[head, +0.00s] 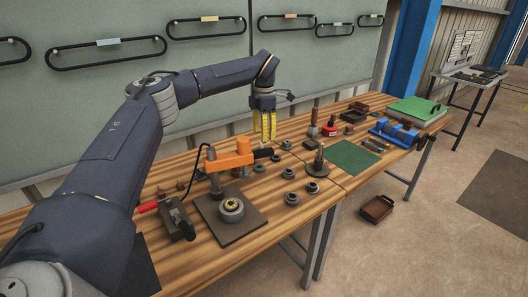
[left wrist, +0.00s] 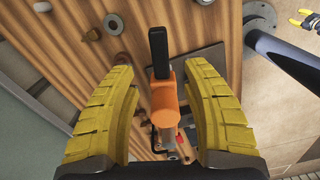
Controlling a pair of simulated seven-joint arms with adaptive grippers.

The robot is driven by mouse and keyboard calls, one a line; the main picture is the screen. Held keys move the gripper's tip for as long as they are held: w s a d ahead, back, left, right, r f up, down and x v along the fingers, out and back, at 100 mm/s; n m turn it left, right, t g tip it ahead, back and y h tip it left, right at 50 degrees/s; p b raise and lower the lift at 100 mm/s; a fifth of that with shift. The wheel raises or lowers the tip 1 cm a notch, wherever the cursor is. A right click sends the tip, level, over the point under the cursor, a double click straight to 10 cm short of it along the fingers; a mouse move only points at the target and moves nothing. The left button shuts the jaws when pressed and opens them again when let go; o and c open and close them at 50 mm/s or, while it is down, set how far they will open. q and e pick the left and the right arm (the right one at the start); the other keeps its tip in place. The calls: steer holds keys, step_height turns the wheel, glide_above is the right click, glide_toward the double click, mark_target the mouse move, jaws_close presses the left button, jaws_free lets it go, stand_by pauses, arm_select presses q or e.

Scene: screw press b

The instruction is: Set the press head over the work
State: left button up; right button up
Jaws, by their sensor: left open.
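The press has an orange swing arm (head: 230,162) on a grey post (head: 215,182). The arm points right, behind the work, and ends in a black handle (head: 263,153). The work, a round grey piece with a yellowish centre (head: 231,208), sits on a dark base plate (head: 240,229), clear of the arm. My left gripper (head: 264,132) is open and empty, pointing down above the handle end. In the left wrist view its yellow fingers (left wrist: 160,78) lie either side of the orange arm (left wrist: 166,105), with no contact visible. A small yellow-fingered gripper (left wrist: 304,20), apparently my right one, shows at the corner.
A red-handled clamp (head: 170,215) stands left of the plate. Several grey rings (head: 291,198) and a dark upright tool (head: 318,163) lie to the right. Farther right are a green mat (head: 355,158) and a blue vise (head: 396,132). The panelled wall stands close behind the table.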

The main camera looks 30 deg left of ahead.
mark_target(264, 150)
arm_select(q)
step_height(264, 150, down, 8)
steer(key=shift+r, duration=0.15)
stand_by(0.3)
steer(key=shift+c, duration=0.5)
jaws_close()
